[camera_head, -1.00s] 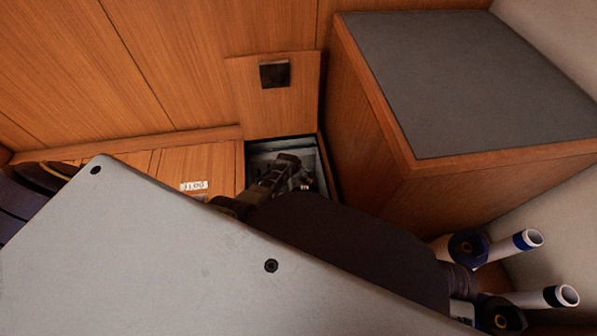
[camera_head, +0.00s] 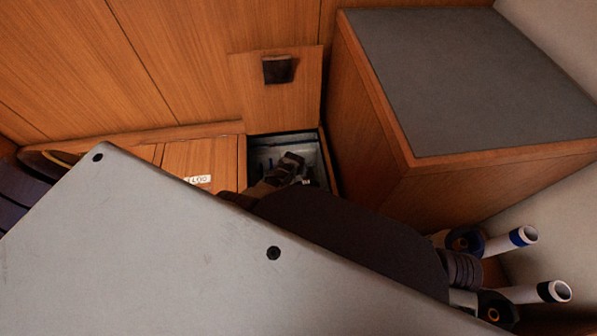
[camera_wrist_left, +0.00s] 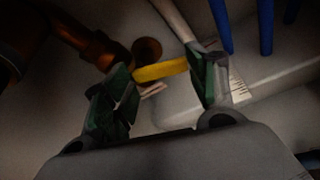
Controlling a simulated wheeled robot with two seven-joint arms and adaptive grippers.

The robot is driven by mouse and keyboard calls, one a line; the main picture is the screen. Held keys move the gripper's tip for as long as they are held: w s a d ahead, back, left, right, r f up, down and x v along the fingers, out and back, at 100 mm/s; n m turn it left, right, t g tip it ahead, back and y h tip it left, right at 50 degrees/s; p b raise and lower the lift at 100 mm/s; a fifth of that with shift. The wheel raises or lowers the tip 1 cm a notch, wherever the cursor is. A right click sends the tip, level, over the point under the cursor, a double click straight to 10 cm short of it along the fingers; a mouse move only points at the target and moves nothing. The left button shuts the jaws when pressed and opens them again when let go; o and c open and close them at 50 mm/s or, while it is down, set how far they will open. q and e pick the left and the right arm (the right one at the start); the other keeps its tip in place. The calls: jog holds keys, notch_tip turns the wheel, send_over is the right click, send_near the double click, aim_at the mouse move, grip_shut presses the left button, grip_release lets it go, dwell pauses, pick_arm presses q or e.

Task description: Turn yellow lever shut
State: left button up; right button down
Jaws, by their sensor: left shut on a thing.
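The yellow lever (camera_wrist_left: 160,71) shows in the left wrist view, lying between the two green-padded fingertips of my left gripper (camera_wrist_left: 160,85). The fingers are shut on it, one at each end. A brown, copper-coloured pipe and fitting (camera_wrist_left: 147,50) sit just behind the lever. In the head view my left gripper (camera_head: 289,168) reaches down into the open floor compartment (camera_head: 256,140). The lever is hidden there by my gripper and arm. My right gripper does not show clearly in either view.
The raised wooden hatch (camera_head: 285,100) stands behind the compartment. A grey-topped wooden box (camera_head: 460,80) stands close on the right. Blue hoses (camera_wrist_left: 266,25) and a pale pipe (camera_wrist_left: 174,18) run near the gripper. A labelled floor panel (camera_head: 205,160) lies left of the opening.

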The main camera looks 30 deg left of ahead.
pick_arm(q)
jog(key=shift+s+f, duration=0.15)
jog(key=o, duration=1.4)
jog(key=shift+w+a+m, duration=0.15)
jog(key=shift+w+m, duration=0.2)
jog(key=shift+m, duration=0.05)
